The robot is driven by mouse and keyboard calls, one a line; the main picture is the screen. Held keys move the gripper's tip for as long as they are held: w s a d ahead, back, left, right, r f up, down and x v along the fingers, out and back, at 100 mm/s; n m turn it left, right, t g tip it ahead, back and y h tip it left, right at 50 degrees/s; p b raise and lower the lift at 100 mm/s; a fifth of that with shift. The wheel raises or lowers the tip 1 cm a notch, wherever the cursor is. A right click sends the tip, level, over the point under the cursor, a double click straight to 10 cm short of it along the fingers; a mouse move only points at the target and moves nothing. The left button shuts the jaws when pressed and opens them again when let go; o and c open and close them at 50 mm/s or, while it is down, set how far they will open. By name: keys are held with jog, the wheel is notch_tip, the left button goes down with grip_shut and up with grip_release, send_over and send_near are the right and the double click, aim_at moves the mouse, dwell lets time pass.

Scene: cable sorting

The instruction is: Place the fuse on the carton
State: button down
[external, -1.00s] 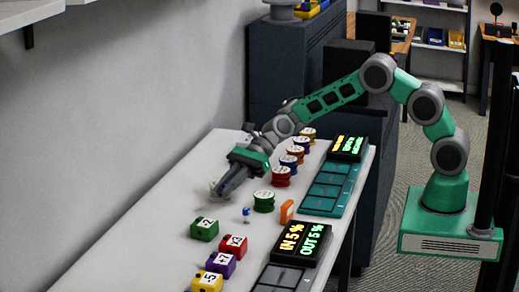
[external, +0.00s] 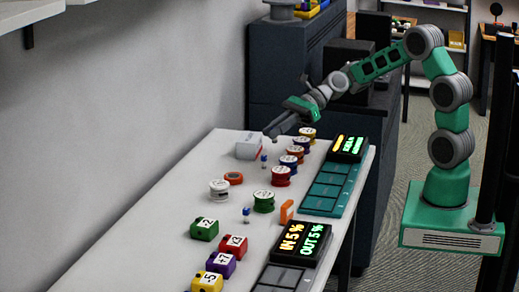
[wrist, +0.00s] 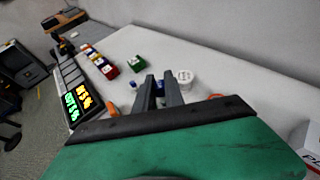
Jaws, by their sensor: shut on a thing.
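My gripper (external: 268,134) is raised above the far part of the table, a little above and right of the carton (external: 249,148), a white box. The carton's white and red corner also shows in the wrist view (wrist: 311,148). A similar small blue and white piece (external: 264,158) shows below my gripper, beside the carton. Another (external: 246,215) stands beside the green spool.
A row of spools (external: 290,161) runs along the right of the carton. A white spool (external: 219,190), an orange ring (external: 233,178) and an orange piece (external: 286,210) lie nearer.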

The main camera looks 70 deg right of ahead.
jog(key=d+r+m+t+h+p, duration=0.1)
jog(key=d+r+m+t+h, duration=0.1)
jog(key=d, duration=0.7)
jog(key=d+r+m+t+h+p, duration=0.1)
jog(key=d+m+h, duration=0.1)
jog(key=d, duration=0.7)
jog(key=m+t+h+p, duration=0.1)
jog(key=m+p, duration=0.1)
send_over(249, 137)
notch_tip(249, 137, down, 9)
notch_tip(249, 137, down, 2)
jog(key=shift+f+p, duration=0.25)
jog(key=shift+p, duration=0.25)
jog(key=shift+f, duration=0.45)
jog(key=c, duration=1.4)
grip_release()
jog(key=shift+c, duration=0.2)
jog(key=shift+r, duration=0.15)
